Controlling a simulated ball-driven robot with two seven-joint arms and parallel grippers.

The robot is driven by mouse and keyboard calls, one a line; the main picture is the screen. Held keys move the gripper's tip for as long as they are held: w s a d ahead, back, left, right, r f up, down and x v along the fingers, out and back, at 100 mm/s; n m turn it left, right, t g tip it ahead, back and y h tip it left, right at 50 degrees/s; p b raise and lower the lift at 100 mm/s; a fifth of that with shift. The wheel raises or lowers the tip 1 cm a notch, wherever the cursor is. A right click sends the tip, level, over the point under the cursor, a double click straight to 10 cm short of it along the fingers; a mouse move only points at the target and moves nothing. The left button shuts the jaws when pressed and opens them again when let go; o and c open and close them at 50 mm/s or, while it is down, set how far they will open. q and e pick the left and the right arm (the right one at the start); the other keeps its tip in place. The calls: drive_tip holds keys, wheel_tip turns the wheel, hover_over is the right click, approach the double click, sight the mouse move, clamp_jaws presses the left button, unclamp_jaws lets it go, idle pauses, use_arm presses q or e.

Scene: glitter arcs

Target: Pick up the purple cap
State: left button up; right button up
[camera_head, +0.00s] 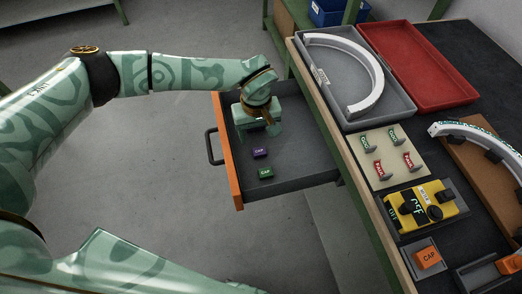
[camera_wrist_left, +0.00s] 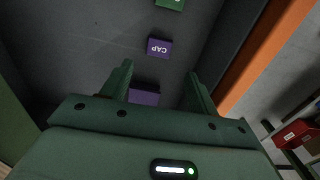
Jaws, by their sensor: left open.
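A purple cap (camera_head: 260,153) marked CAP lies on the floor of the open drawer (camera_head: 305,165). In the left wrist view this purple cap (camera_wrist_left: 158,47) lies just beyond the fingertips. A second purple block (camera_wrist_left: 144,97) shows between the fingers in that view, partly hidden by the gripper's body; the gripper hides it in the head view. My left gripper (camera_head: 261,131) is open over the drawer, pointing down; its two fingers also show in the left wrist view (camera_wrist_left: 158,76). I cannot tell its exact height above the blocks. My right gripper is not in view.
A green cap (camera_head: 265,174) lies near the purple cap. The drawer's orange front (camera_head: 228,155) stands to the left. On the bench are a grey tray with a white arc (camera_head: 372,100), a red tray (camera_head: 420,65), a yellow device (camera_head: 425,207) and an orange cap (camera_head: 428,258).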

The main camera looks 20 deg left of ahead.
sight(259, 149)
use_arm(q)
drive_tip(key=shift+f, duration=0.7)
drive_tip(key=f+b, duration=0.2)
drive_tip(key=f, duration=0.1)
drive_tip(key=f+b, duration=0.1)
drive_tip(key=f, duration=0.1)
drive_tip(key=shift+s+d, duration=0.15)
drive_tip(key=shift+d, duration=0.15)
drive_tip(key=shift+f, duration=0.15)
drive_tip(key=shift+r, duration=0.2)
drive_tip(key=c, duration=1)
